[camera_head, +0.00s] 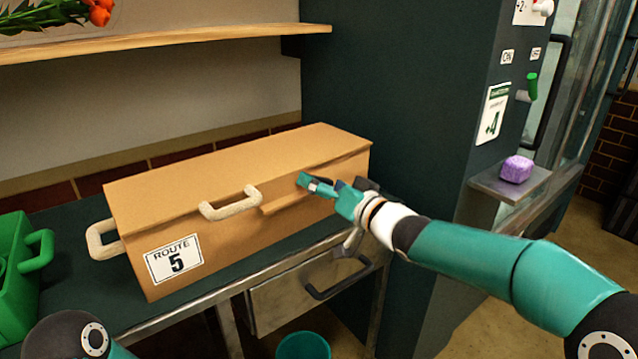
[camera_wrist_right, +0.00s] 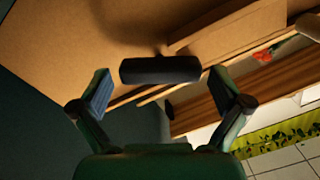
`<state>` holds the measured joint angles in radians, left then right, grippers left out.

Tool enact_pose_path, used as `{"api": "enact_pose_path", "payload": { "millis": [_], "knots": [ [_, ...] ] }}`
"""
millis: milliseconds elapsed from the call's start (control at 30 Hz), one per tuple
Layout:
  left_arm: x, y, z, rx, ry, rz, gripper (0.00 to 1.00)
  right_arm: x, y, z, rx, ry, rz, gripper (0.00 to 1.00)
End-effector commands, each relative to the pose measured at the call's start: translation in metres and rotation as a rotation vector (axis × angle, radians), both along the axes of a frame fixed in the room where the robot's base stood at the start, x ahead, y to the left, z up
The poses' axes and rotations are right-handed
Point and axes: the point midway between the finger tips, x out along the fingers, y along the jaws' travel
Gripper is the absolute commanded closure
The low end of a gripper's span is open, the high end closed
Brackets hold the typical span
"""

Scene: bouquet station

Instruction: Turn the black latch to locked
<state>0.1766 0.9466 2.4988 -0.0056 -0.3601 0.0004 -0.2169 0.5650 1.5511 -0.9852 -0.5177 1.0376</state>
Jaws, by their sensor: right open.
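The black latch (camera_wrist_right: 160,70) shows in the right wrist view as a short black bar on the tan box face, lying roughly level across that picture. My right gripper (camera_wrist_right: 160,77) is open, with one finger on either side of the latch and visible gaps at both ends. In the head view my right gripper (camera_head: 334,187) is at the right part of the front of the cardboard-coloured box (camera_head: 235,175), and it hides the latch there. The box lid is down. My left gripper is out of view; only a piece of my left arm shows at bottom left.
The box has pale rope handles (camera_head: 231,204) and a "ROUTE 5" label (camera_head: 174,259). It stands on a dark bench (camera_head: 70,275) beside a dark cabinet wall (camera_head: 400,90). A green crate (camera_head: 20,262) stands at left, and a drawer handle (camera_head: 338,283) sits below.

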Motion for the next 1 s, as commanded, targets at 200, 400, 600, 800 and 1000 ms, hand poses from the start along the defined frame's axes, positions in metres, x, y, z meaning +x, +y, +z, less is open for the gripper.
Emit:
{"api": "enact_pose_path", "payload": {
  "millis": [200, 400, 600, 800, 1000],
  "knots": [
    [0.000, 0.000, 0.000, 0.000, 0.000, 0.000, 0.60, 0.000, 0.000, 0.000, 0.000, 0.000, 0.001, 0.23],
    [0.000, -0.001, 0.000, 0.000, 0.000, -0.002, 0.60, -0.001, 0.011, 0.000, -0.001, -0.001, 0.007, 0.52],
    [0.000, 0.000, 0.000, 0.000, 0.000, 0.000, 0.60, 0.000, 0.001, 0.000, -0.014, -0.011, 0.001, 0.52],
    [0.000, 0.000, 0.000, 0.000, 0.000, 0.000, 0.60, 0.000, -0.001, 0.000, -0.071, -0.057, -0.002, 0.52],
    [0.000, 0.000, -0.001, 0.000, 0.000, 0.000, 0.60, 0.000, -0.001, 0.000, -0.170, -0.138, -0.003, 0.52]
  ]
}}
